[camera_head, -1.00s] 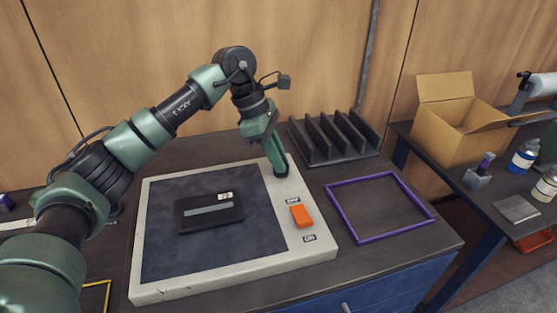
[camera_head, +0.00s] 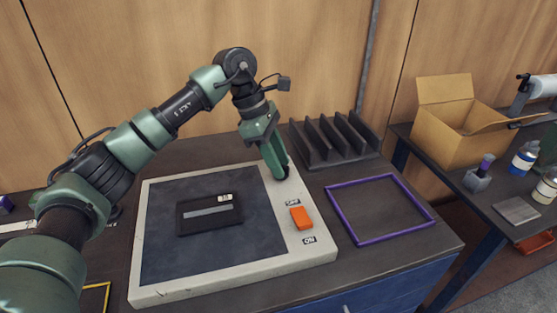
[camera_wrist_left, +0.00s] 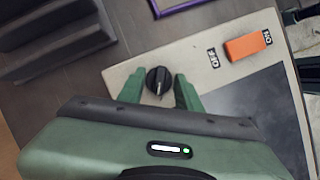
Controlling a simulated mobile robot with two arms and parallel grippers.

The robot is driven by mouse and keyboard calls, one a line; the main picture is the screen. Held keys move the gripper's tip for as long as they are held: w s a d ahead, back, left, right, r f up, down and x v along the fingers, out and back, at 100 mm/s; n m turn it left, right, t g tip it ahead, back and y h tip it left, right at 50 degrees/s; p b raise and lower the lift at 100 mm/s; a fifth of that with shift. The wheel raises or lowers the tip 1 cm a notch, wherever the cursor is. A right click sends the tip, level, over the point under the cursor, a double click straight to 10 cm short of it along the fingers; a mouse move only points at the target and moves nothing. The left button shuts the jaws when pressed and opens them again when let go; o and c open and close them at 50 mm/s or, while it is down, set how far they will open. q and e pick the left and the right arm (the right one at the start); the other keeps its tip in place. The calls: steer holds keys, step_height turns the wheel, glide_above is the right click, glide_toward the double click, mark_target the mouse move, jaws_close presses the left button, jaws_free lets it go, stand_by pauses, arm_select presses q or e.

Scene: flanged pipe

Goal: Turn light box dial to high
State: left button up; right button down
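The light box (camera_head: 152,290) lies on the dark table with a dark panel in a pale frame. Its black dial (camera_wrist_left: 158,80) is on the frame and has a pale pointer line. In the head view the dial is mostly hidden by my left gripper (camera_head: 281,176). My left gripper's green fingers (camera_wrist_left: 156,88) are apart in the left wrist view, one on each side of the dial. I cannot tell whether they touch it. An orange switch (camera_head: 301,217) sits between OFF and ON labels; it also shows in the left wrist view (camera_wrist_left: 245,46). My right gripper is not in view.
A black flat case (camera_head: 209,226) lies on the panel. A dark slotted rack (camera_head: 335,140) stands behind the dial. A purple frame (camera_head: 388,239) lies right of the box. A cardboard box (camera_head: 452,137) and bottles (camera_head: 525,158) are on the right table.

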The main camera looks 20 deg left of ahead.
arm_select(q)
steer(key=b+v, duration=0.1)
steer(key=v, duration=0.6)
steer(key=shift+a+r, duration=0.2)
steer(key=shift+r, duration=0.15)
steer(key=shift+f, duration=0.1)
